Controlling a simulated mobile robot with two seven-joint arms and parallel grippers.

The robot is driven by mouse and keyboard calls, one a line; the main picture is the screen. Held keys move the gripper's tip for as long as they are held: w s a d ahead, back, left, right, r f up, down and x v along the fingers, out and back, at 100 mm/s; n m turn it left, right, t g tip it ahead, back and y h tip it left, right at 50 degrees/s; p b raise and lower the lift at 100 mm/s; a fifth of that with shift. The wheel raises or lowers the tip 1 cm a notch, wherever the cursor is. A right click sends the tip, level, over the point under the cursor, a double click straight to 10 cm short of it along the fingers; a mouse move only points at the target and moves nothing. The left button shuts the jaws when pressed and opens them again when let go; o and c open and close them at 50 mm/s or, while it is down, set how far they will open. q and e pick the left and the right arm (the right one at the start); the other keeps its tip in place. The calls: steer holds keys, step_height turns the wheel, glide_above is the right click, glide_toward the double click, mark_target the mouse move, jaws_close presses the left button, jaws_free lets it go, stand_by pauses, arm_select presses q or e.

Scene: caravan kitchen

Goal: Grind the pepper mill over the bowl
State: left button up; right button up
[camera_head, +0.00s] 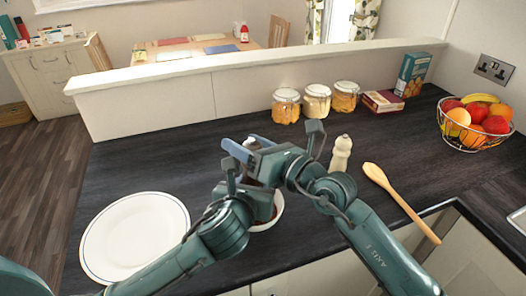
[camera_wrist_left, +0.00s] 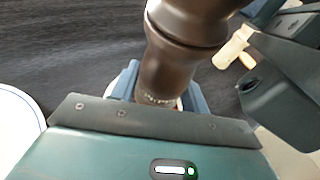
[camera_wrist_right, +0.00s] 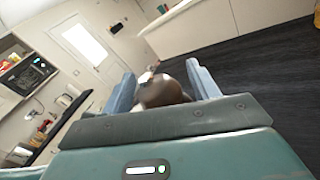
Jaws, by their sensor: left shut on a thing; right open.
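The dark brown pepper mill (camera_wrist_left: 185,45) is held between the fingers of my left gripper (camera_wrist_left: 160,92). My right gripper (camera_wrist_right: 162,85) is open, with its fingers on either side of the mill's rounded top (camera_wrist_right: 160,92); I cannot tell if they touch it. In the head view, my arms hide most of the mill. The white bowl (camera_head: 279,207) with something red in it is below the grippers, partly covered by my arms. A cream-coloured mill (camera_head: 341,154) stands upright to the right of my right gripper.
A white plate (camera_head: 135,238) lies at the left. A wooden spoon (camera_head: 402,204) lies at the right. Several jars (camera_head: 317,103) and boxes (camera_head: 411,74) line the back ledge, with a wire fruit basket (camera_head: 475,123) far right. The dark counter (camera_head: 170,150) at back left is clear.

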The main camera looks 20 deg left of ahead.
steer(key=v, duration=1.1)
steer(key=shift+s+d, duration=0.15)
steer(key=shift+d, duration=0.05)
steer(key=w+d+n+g+y, duration=0.2)
steer(key=w+n+g, duration=0.35)
steer(key=g, duration=0.35)
steer(key=a, duration=0.7)
steer(key=s+a, duration=0.1)
steer(key=a, duration=0.3)
steer(key=shift+a, duration=0.2)
steer(key=shift+c, duration=0.3)
steer(key=shift+f, duration=0.1)
steer(key=c, duration=0.9)
